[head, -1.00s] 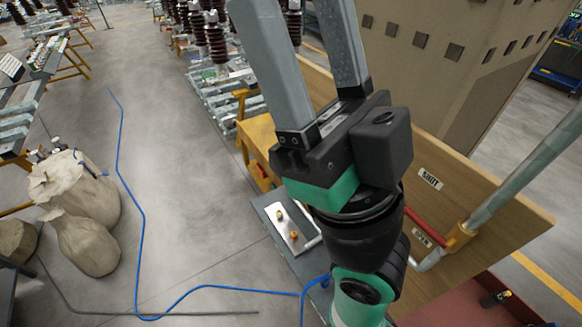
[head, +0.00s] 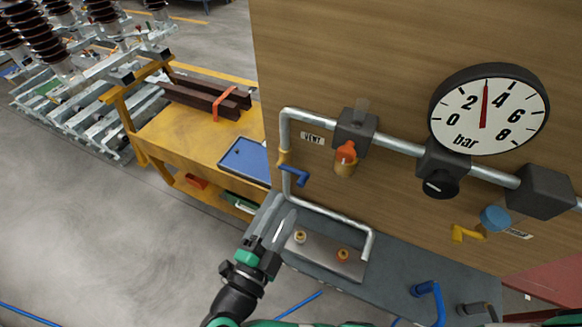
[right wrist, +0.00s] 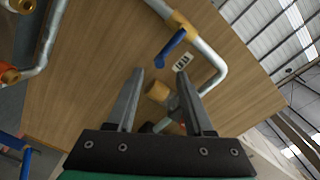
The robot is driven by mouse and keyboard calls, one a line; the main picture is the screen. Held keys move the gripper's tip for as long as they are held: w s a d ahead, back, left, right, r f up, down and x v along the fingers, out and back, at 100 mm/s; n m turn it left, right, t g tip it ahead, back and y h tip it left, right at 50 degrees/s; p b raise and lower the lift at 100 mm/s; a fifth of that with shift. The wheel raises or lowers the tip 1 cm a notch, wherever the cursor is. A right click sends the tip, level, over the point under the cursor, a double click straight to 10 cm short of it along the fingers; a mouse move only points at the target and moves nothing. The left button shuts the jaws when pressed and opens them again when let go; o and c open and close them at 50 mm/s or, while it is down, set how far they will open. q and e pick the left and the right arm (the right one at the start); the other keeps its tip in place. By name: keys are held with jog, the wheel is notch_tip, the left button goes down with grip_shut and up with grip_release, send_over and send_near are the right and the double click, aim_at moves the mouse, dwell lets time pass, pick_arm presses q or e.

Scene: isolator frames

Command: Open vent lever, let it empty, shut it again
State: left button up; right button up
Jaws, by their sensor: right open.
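The blue vent lever (head: 295,175) sits on a yellow valve body (head: 283,158) in the thin grey pipe, beside the VENT label (head: 312,138). It points down to the right, at an angle across the pipe. The right wrist view shows the lever (right wrist: 171,48) crosswise to the pipe, just beyond my fingertips. My right gripper (head: 283,206) is open and empty, below the lever and apart from it; its spread fingers also show in the wrist view (right wrist: 160,73). The gauge (head: 489,108) needle stands near 3 bar. My left gripper is out of view.
An orange-topped fitting (head: 346,158), a black knob (head: 440,185), a yellow lever (head: 467,233) and a blue cap (head: 495,217) sit along the panel. A plate with two small fittings (head: 325,256) lies below. A yellow cart (head: 190,140) stands left.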

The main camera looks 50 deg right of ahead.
aim_at(304, 178)
jog(key=x, duration=1.1)
jog(key=shift+s+d+r, duration=0.1)
jog(key=shift+d, duration=0.3)
grip_shut()
dwell(0.8)
